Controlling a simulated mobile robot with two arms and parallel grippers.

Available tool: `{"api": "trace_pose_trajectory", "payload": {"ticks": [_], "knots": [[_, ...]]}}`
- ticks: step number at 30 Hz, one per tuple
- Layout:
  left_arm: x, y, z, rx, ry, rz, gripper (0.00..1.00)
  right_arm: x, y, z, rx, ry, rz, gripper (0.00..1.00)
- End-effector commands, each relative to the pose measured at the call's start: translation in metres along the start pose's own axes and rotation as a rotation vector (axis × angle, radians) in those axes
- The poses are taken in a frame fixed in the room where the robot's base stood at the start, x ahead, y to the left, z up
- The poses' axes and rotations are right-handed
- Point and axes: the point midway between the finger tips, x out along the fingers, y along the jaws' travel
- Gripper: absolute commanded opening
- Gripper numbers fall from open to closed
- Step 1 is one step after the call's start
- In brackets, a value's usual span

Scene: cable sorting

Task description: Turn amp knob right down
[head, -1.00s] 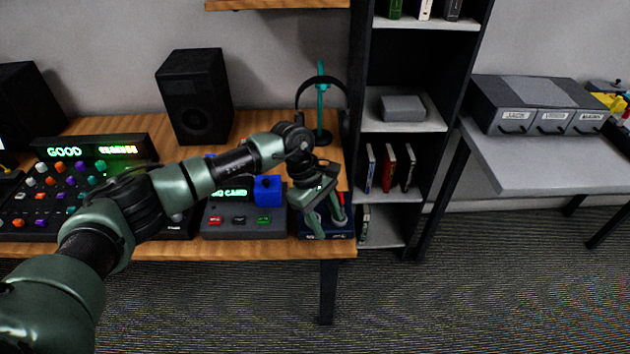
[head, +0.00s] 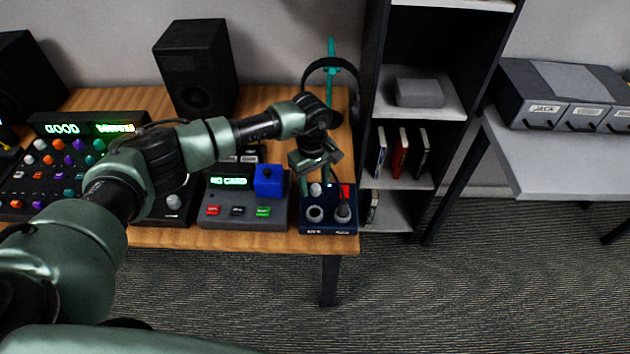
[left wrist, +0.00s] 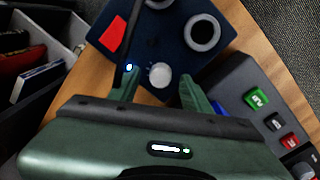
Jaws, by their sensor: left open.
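The amp is a small dark blue box (head: 329,228) at the right end of the desk, with two round sockets, a red switch and a pale knob (head: 316,189). A dark plug with a cable sits at its right socket. In the left wrist view the knob (left wrist: 160,75) shows as a pale disc between my finger tips, with the amp's face (left wrist: 182,55) around it. My left gripper (head: 318,182) is open above the amp, its fingers on either side of the knob; I cannot tell whether they touch it. My right gripper is not in view.
A grey card device (head: 245,215) with a blue block stands close left of the amp. A headphone stand (head: 331,70) is behind, and a dark shelf (head: 376,100) stands to the right. The desk's front edge is just before the amp.

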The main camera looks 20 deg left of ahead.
Motion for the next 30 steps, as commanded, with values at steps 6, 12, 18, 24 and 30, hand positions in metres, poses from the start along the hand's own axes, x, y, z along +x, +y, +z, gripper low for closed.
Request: {"api": "trace_pose_trajectory", "payload": {"ticks": [6, 12, 18, 24, 30], "knots": [[0.007, 0.0, 0.0, 0.0, 0.0, 0.001, 0.48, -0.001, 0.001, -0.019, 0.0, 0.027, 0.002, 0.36], [0.007, 0.0, 0.0, 0.0, 0.0, 0.001, 0.31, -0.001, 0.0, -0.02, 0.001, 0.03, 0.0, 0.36], [0.006, 0.0, 0.0, 0.0, 0.0, 0.001, 0.0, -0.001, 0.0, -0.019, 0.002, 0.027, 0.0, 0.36], [0.007, 0.0, 0.0, -0.017, 0.001, 0.001, 0.0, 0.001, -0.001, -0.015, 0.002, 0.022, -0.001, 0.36], [0.008, 0.0, 0.0, -0.094, 0.005, 0.002, 0.0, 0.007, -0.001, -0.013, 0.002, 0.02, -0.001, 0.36]]}}
